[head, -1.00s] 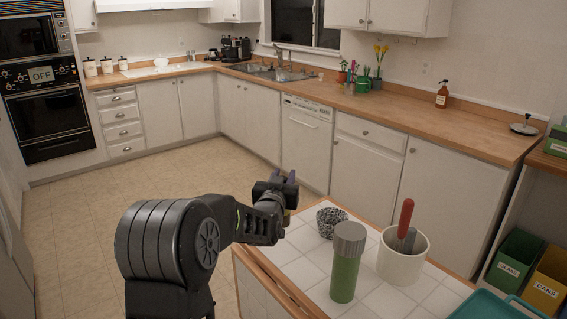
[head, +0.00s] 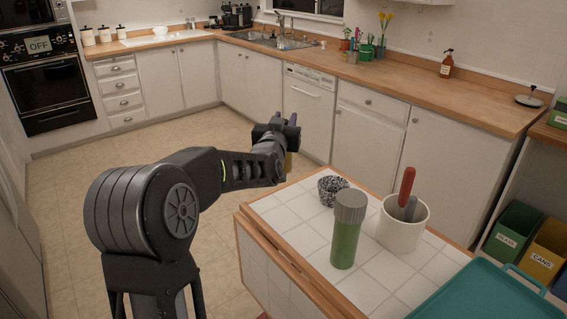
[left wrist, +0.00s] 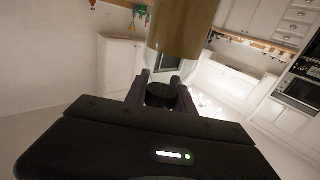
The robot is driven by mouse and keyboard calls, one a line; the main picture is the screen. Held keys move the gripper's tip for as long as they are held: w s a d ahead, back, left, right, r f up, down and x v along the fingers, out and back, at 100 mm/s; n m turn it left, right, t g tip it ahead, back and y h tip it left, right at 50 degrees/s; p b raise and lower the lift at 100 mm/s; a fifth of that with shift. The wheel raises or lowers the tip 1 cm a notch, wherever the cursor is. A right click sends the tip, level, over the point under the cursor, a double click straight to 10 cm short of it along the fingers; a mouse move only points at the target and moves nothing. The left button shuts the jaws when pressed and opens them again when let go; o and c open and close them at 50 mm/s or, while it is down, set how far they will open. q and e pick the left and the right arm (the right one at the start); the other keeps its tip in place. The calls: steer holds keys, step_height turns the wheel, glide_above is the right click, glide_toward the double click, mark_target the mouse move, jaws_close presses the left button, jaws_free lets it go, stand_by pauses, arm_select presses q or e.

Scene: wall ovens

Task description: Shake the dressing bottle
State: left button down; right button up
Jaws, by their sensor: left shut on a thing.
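My left gripper (head: 284,122) is shut on the dressing bottle, holding it in the air past the far left corner of the tiled counter. In the head view only a small yellowish-brown part of the bottle (head: 289,163) shows below the gripper; the rest is hidden. In the left wrist view the bottle's amber-brown body (left wrist: 183,25) fills the top centre, with a dark round cap-like part beside the fingers of the left gripper (left wrist: 162,92). Its exact tilt is hard to tell. My right gripper is not in view.
The tiled counter (head: 290,222) holds a speckled cup (head: 332,190), a green jar with a grey lid (head: 347,235), a white crock (head: 402,230) of utensils and a teal tray (head: 490,296). Open floor (head: 110,190) lies to the left; cabinets and a sink stand behind.

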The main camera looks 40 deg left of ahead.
arm_select(q)
step_height(320, 180, down, 6)
steer(key=shift+s+d+r, duration=0.1)
steer(key=shift+s+d, duration=0.05)
steer(key=shift+s+r, duration=0.1)
steer(key=shift+r, duration=0.75)
steer(key=shift+w+f, duration=0.25)
steer(key=shift+f, duration=0.75)
step_height(320, 180, up, 6)
steer(key=f, duration=0.1)
step_height(320, 180, down, 5)
steer(key=shift+r, duration=0.15)
steer(key=shift+w, duration=0.1)
